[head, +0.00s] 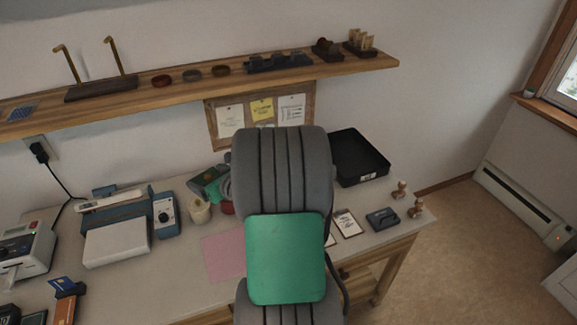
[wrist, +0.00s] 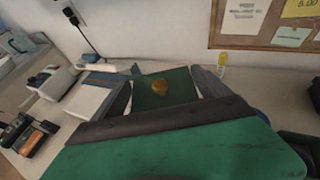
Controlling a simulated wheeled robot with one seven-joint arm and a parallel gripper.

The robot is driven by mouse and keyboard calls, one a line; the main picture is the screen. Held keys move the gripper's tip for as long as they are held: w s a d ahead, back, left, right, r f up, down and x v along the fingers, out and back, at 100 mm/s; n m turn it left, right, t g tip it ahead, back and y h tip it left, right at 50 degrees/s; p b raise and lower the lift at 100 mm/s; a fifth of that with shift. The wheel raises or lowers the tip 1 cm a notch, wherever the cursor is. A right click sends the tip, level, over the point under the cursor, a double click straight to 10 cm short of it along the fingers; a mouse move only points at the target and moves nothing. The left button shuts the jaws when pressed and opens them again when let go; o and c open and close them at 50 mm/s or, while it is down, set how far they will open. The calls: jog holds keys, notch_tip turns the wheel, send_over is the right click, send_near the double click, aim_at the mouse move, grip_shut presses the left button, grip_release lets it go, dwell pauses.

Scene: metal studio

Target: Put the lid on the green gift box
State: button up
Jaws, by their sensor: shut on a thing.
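A dark green square lid with a gold bow (wrist: 178,99) is between the two grey fingers of my gripper (wrist: 163,82) in the wrist view. My gripper is shut on it and holds it in front of the wall side of the table. In the head view, a dark green piece (head: 208,178) that looks like the lid shows left of my arm; my arm hides most of my gripper. I cannot make out the green gift box; it may be hidden behind my arm or beneath the lid.
A wooden shelf (head: 215,86) overhangs the back. A corkboard (head: 262,118) hangs below it.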

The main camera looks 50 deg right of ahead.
jog(key=s+d+f+m+g+h+p, duration=0.15)
jog(key=s+d, duration=0.25)
jog(key=d, duration=0.4)
jog(key=s+d+f+m+h, duration=0.2)
jog(key=s+d+f, duration=0.15)
jog(key=d, duration=0.45)
jog(key=s+d+f+m+h, duration=0.2)
jog(key=s+d, duration=0.3)
jog(key=d, duration=0.3)
jog(key=shift+n, duration=0.25)
jog(key=f+b, duration=0.2)
jog(key=f, duration=0.1)
jog(key=f+b, duration=0.3)
jog(key=shift+a+b, duration=0.2)
jog(key=shift+b, duration=0.1)
jog(key=shift+r, duration=0.1)
jog(key=shift+s+a+p, duration=0.1)
jog(key=shift+p, duration=0.6)
jog(key=shift+f+b, duration=0.85)
jog(key=shift+f, duration=0.3)
jog(key=shift+g, duration=0.25)
jog(key=o, duration=1.1)
jog(key=shift+o, duration=0.2)
